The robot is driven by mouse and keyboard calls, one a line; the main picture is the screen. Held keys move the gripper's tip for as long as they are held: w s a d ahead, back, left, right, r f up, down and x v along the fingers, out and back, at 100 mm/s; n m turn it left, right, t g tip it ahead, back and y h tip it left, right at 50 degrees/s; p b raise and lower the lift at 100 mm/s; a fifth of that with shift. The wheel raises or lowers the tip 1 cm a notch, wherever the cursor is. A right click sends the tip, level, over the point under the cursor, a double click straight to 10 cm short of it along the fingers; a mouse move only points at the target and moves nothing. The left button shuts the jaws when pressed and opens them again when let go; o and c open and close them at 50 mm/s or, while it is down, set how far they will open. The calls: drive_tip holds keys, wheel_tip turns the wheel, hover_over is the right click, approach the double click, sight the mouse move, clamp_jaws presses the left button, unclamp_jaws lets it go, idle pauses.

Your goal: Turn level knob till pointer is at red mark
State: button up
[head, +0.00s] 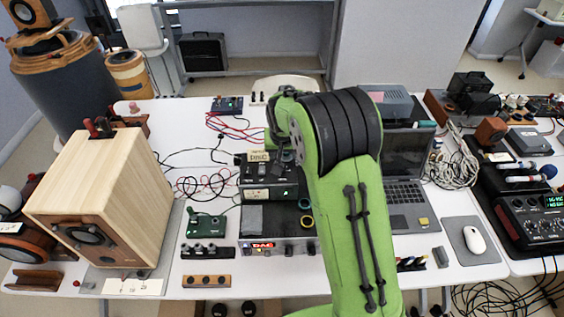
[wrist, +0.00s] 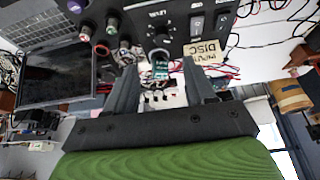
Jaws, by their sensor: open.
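A black panel (wrist: 120,12) with a printed LEVEL label (wrist: 157,13) shows at the top of the wrist view. A dark round level knob (wrist: 162,33) sits beside that label. I cannot make out its pointer or a red mark. My gripper (wrist: 160,66) is open, its two dark fingers reaching toward the panel on either side of the knob's line, apparently not touching it. In the head view my gripper (head: 284,150) is over the stack of black units (head: 268,192), and the knob is not discernible there.
Other knobs (wrist: 101,48) line the panel. A wooden speaker (head: 125,190) stands left; an open laptop (head: 405,190) and a mouse (head: 474,240) are right. Red and black cables lie on the white table.

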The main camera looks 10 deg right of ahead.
drive_tip(key=x, duration=1.1)
drive_tip(key=shift+w+a+f+p, duration=0.15)
drive_tip(key=shift+w+p, duration=0.1)
drive_tip(key=shift+p, duration=0.05)
clamp_jaws()
